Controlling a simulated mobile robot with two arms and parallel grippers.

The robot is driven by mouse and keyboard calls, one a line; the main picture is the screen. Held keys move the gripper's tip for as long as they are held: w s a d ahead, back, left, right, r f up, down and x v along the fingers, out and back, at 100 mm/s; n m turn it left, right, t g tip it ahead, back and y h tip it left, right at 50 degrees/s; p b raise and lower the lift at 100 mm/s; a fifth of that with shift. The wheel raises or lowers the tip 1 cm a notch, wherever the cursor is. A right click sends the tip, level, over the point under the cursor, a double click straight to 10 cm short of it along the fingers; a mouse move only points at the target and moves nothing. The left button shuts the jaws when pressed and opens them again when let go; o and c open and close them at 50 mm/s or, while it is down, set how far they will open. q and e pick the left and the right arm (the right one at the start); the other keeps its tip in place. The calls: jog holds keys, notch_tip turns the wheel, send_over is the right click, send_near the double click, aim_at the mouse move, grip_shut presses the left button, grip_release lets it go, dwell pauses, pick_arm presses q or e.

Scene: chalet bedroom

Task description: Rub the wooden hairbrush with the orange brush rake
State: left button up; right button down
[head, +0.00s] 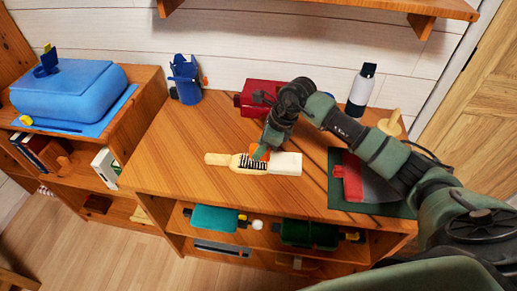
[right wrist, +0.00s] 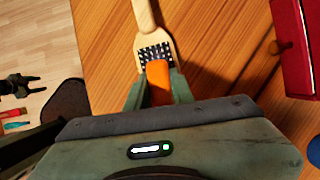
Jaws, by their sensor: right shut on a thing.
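The wooden hairbrush (head: 217,159) lies on the desk with its dark bristles up and its handle to the left; it also shows in the right wrist view (right wrist: 144,14). My right gripper (head: 262,152) is above the bristle end, shut on the orange brush rake (right wrist: 157,82). The rake's front end is at the bristles in the right wrist view; I cannot tell whether they touch. My gripper hides part of the rake in the head view. My left gripper is not in the head view; a small dark pronged shape (right wrist: 22,86) at the right wrist view's left may be it.
A white block (head: 286,163) lies at the hairbrush's right end. A red box (head: 247,96), a blue holder (head: 186,80) and a white bottle (head: 361,90) stand behind. A green mat (head: 400,210) lies at right. Desk left of the handle is clear.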

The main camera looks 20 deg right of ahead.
jog(key=shift+w+a+f+b, duration=0.1)
jog(key=shift+w+a+b, duration=0.15)
jog(key=shift+a, duration=0.35)
jog(key=shift+w+a+f+b, duration=0.15)
jog(key=shift+w+a, duration=0.2)
jog(key=shift+a, duration=0.25)
jog(key=shift+w+a+r+b, duration=0.1)
jog(key=shift+w+a+b, duration=0.25)
jog(key=shift+a, duration=0.3)
jog(key=shift+w+a+r+b, duration=0.1)
jog(key=shift+w+a, duration=0.4)
jog(key=shift+a, duration=0.2)
jog(key=shift+w+a+b, duration=0.25)
jog(key=shift+w+a, duration=0.15)
jog(key=shift+a, duration=0.25)
jog(key=shift+r, duration=0.1)
notch_tip(320, 180, up, 6)
jog(key=p, duration=0.3)
jog(key=shift+d+r, duration=0.1)
notch_tip(320, 180, up, 3)
jog(key=shift+f+p, duration=0.1)
jog(key=shift+p, duration=0.65)
